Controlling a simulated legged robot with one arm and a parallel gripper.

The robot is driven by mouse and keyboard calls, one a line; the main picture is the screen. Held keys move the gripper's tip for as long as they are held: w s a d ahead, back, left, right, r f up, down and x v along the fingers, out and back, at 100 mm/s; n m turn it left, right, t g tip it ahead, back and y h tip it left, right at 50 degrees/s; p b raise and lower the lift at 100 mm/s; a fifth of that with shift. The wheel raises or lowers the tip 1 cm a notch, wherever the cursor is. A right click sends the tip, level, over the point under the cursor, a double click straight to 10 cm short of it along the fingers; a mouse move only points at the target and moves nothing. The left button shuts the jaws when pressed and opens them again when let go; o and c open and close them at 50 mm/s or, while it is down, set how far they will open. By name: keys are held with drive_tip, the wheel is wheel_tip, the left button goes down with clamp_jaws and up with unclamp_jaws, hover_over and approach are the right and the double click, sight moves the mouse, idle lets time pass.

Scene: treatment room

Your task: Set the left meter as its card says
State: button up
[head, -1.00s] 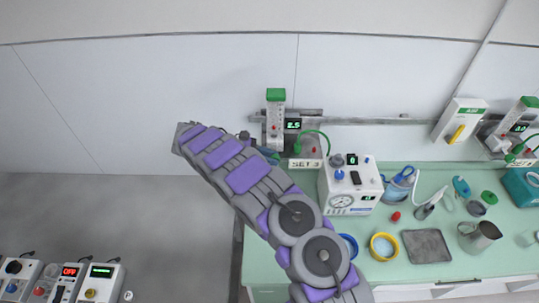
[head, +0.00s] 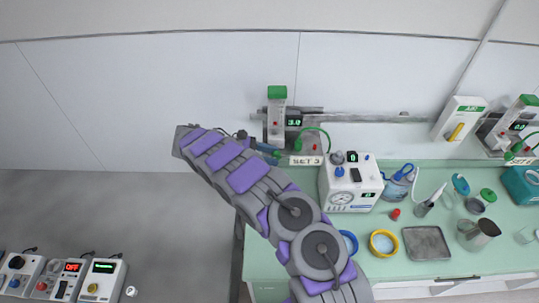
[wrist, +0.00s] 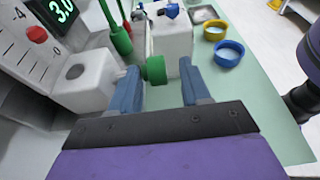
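The left meter (head: 277,118) stands against the wall rail, a clear upright tube with a green top. Its small display (head: 294,122) reads 3.0, and the display also shows 3.0 in the wrist view (wrist: 62,10). The card (head: 306,160) below it says SET 3. In the wrist view the meter's green knob (wrist: 154,69) sits between the two blue fingers of my gripper (wrist: 158,72). The knob is close to the left finger, with a gap to the right finger. My gripper is open. In the head view my arm partly hides the fingers.
A white machine with a gauge (head: 350,184) stands right of the meter on the green counter (head: 400,273). Another meter (head: 519,115) is at the far right.

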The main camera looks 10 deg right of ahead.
drive_tip(key=shift+w+f, duration=0.1)
drive_tip(key=shift+w, duration=0.05)
drive_tip(key=s+r, duration=0.2)
drive_tip(key=s, duration=0.6)
drive_tip(key=s+r+b, duration=0.1)
drive_tip(key=s+r, duration=0.1)
drive_tip(key=s, duration=0.6)
drive_tip(key=shift+d+r+b, duration=0.2)
drive_tip(key=shift+r+b, duration=0.1)
drive_tip(key=shift+r, duration=0.1)
idle(2.2)
